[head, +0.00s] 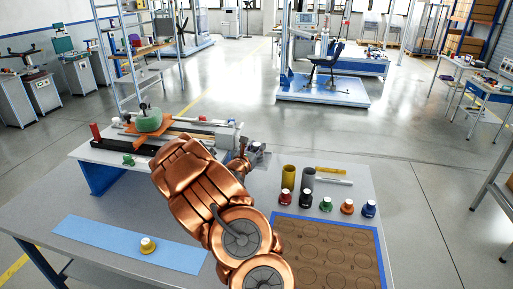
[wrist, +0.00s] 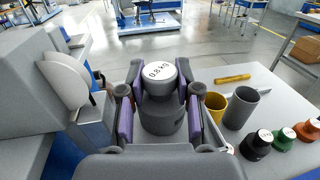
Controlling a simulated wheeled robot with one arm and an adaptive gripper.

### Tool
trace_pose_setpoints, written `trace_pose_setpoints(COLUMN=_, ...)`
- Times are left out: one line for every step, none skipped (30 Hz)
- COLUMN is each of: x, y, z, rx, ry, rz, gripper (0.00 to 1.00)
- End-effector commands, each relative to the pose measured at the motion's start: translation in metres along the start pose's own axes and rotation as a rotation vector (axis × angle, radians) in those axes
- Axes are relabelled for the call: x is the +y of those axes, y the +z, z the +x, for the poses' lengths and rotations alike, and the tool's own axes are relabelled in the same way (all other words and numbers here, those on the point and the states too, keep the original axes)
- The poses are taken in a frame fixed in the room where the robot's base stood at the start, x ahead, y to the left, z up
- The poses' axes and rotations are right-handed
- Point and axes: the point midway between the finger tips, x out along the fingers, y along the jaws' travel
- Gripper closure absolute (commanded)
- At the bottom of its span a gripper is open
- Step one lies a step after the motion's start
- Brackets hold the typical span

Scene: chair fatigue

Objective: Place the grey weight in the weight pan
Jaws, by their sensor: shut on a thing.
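The grey weight (wrist: 161,120), with a white top marked 0.8 kg, stands upright between the purple-padded fingers of my gripper (wrist: 158,113) in the wrist view. The fingers are shut on it from both sides. In the head view my gripper (head: 254,151) is beside the right end of the bench machine (head: 222,133), and the weight is too small there to make out clearly. In the wrist view a pale disc (wrist: 68,82) on the machine is just left of my gripper. I cannot tell which part is the weight pan; what lies under the weight is hidden.
Several coloured weights, including a green one (head: 326,204), stand along a brown board (head: 330,272). A yellow cup (head: 288,178) and a grey cup (head: 308,178) are behind them. A yellow weight (head: 148,244) sits on a blue mat (head: 100,237).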

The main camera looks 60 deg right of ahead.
Motion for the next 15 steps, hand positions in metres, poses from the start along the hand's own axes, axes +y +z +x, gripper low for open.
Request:
trace_pose_setpoints(x=0.0003, y=0.0001, z=0.0002, rx=-0.003, ry=0.0, rz=0.001, gripper=1.0)
trace_pose_setpoints(x=0.0003, y=-0.0008, z=0.0002, rx=-0.004, ry=0.001, rz=0.001, gripper=1.0)
trace_pose_setpoints(x=0.0003, y=-0.0018, z=0.0002, rx=-0.003, ry=0.001, rz=0.0, gripper=1.0)
trace_pose_setpoints(x=0.0002, y=-0.0017, z=0.0001, rx=-0.002, ry=0.001, rz=0.0, gripper=0.65)
trace_pose_setpoints(x=0.0002, y=-0.0013, z=0.0001, rx=-0.002, ry=0.0, rz=0.0, gripper=0.62)
trace_pose_setpoints(x=0.0002, y=-0.0012, z=0.0001, rx=-0.002, ry=0.0, rz=0.0, gripper=0.58)
trace_pose_setpoints(x=0.0, y=-0.0013, z=0.0001, rx=-0.002, ry=0.0, rz=0.0, gripper=0.54)
trace_pose_setpoints(x=0.0, y=-0.0014, z=0.0001, rx=-0.001, ry=0.0, rz=0.0, gripper=0.51)
trace_pose_setpoints(x=0.0, y=-0.0015, z=0.0001, rx=-0.001, ry=0.0, rz=0.0, gripper=0.47)
trace_pose_setpoints(x=0.0, y=-0.0015, z=0.0001, rx=-0.001, ry=0.0, rz=0.0, gripper=0.44)
trace_pose_setpoints(x=-0.0001, y=-0.0016, z=0.0001, rx=-0.001, ry=0.0, rz=0.0, gripper=0.42)
trace_pose_setpoints(x=0.0, y=-0.0017, z=0.0001, rx=-0.001, ry=0.0, rz=0.0, gripper=0.42)
trace_pose_setpoints(x=-0.0001, y=-0.0017, z=0.0001, rx=-0.001, ry=0.0, rz=0.0, gripper=0.42)
trace_pose_setpoints(x=-0.0001, y=-0.0017, z=0.0001, rx=-0.001, ry=0.0, rz=0.0, gripper=0.42)
trace_pose_setpoints(x=-0.0001, y=-0.0017, z=0.0001, rx=-0.001, ry=0.0, rz=0.0, gripper=0.42)
